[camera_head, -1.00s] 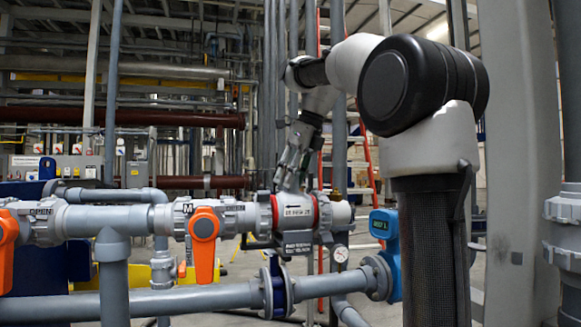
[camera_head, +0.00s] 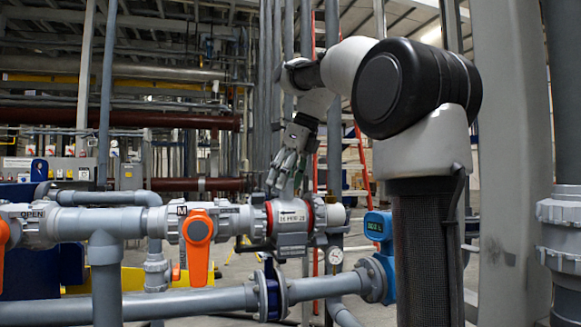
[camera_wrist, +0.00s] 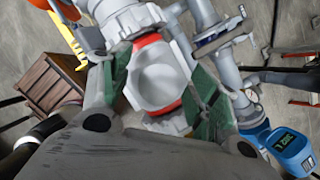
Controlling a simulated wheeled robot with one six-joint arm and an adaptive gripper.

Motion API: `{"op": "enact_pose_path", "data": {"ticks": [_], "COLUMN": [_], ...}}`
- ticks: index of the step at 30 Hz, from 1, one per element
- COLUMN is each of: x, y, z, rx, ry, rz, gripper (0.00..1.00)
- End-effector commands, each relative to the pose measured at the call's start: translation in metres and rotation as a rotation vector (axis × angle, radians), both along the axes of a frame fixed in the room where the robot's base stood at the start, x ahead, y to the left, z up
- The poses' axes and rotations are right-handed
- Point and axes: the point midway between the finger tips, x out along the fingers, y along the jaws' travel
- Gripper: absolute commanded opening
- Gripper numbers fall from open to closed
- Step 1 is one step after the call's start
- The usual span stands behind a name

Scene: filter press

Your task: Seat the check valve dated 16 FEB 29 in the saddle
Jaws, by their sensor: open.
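The check valve (camera_head: 289,216) is a pale grey body with red rings at its ends, in line with the grey pipe run in the head view. Its front carries a dark arrow and small lettering that looks like 16 FEB 29, too small to be sure. The grey saddle (camera_head: 291,252) appears to be the bracket under it; how fully the valve sits in it cannot be told. My gripper (camera_head: 287,178) is open just above the valve, fingers pointing down. In the wrist view the valve (camera_wrist: 155,80) lies between the spread green-padded fingers, with no clear grip on it.
Orange-handled valves (camera_head: 198,235) stand to the left on the same run. A blue meter (camera_head: 378,226) and a gauge (camera_head: 335,257) are to the right. A lower pipe (camera_head: 180,300) crosses in front. A brown crate (camera_wrist: 45,85) lies on the floor in the wrist view.

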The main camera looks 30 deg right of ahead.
Motion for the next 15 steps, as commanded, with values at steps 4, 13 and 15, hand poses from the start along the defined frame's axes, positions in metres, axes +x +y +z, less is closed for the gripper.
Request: {"op": "enact_pose_path", "data": {"ticks": [4,13,15], "x": [-0.007,-0.028,-0.031], "y": [-0.006,-0.020,-0.022], "z": [0.024,0.084,0.094], "rx": [-0.001,-0.001,-0.001], "ry": [-0.004,-0.005,-0.005], "rz": [-0.001,-0.002,-0.002], "gripper": [0.61,0.61,0.61]}}
